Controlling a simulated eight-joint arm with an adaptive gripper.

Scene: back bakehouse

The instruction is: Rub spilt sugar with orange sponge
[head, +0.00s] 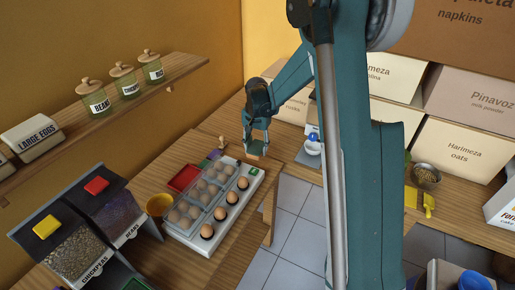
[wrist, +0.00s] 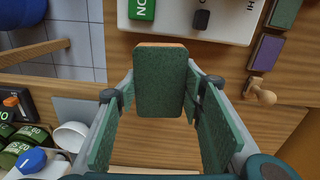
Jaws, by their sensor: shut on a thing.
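My gripper (head: 256,142) is over the wooden counter, beyond the egg rack. In the wrist view my gripper (wrist: 160,86) is shut on a block with a dark green pad face and a thin orange edge, which looks like the orange sponge (wrist: 160,84). The sponge stands out between the fingertips, its green face toward the wrist camera. In the head view the sponge (head: 254,152) shows small below the fingers. I cannot tell whether it touches the counter. I make out no spilt sugar in either view; the sponge and fingers hide part of the counter.
A white device (head: 217,243) with eggs lies left of my gripper, with a red tray (head: 184,178) beside it. A wooden stamp-like piece (wrist: 262,94) stands on the right in the wrist view. A white bowl (wrist: 70,136) and dark green weights (wrist: 32,135) are at left.

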